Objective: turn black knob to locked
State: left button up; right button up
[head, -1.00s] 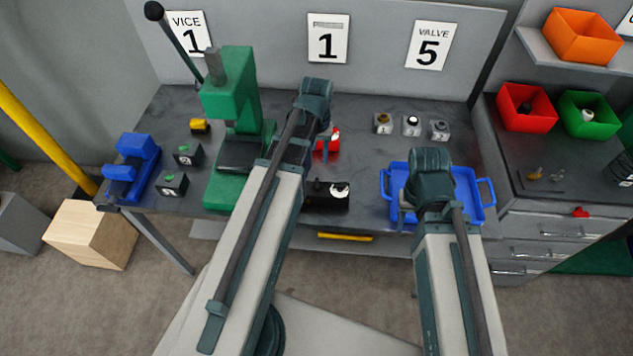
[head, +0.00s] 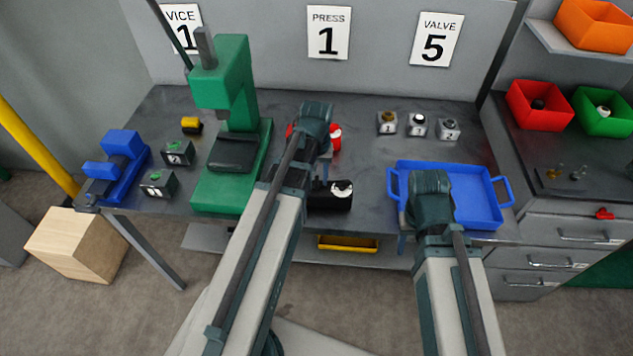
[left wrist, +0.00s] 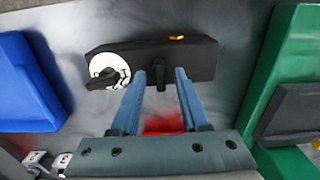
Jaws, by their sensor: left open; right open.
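A dark box (head: 330,200) stands near the front edge of the bench. In the left wrist view, the box (left wrist: 203,60) carries a white round dial (left wrist: 122,66) with a black knob (left wrist: 104,80) on its left part. A second black stub (left wrist: 160,74) stands out from the middle of the box. My left gripper (head: 322,172) is over the box; in the left wrist view its open blue fingers (left wrist: 161,82) are either side of the stub, right of the dial. Contact cannot be told. My right gripper (head: 403,240) is open at the tray's left front; its fingertips are mostly hidden.
The green press (head: 228,90) stands left of my left arm. A blue tray (head: 495,208) lies on the right. Several small grey blocks (head: 417,125) sit behind it. A red object (head: 335,137) is partly hidden behind my left wrist. A blue vice (head: 122,150) is far left.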

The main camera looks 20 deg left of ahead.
pick_arm(q)
grip_shut()
jog(key=shift+m, duration=0.3)
dwell(0.3)
jog(key=m, duration=0.3)
jog(key=shift+m, duration=0.4)
jog(key=m, duration=0.4)
jog(key=shift+m, duration=0.3)
jog(key=m, duration=0.4)
jog(key=shift+m, duration=2.4)
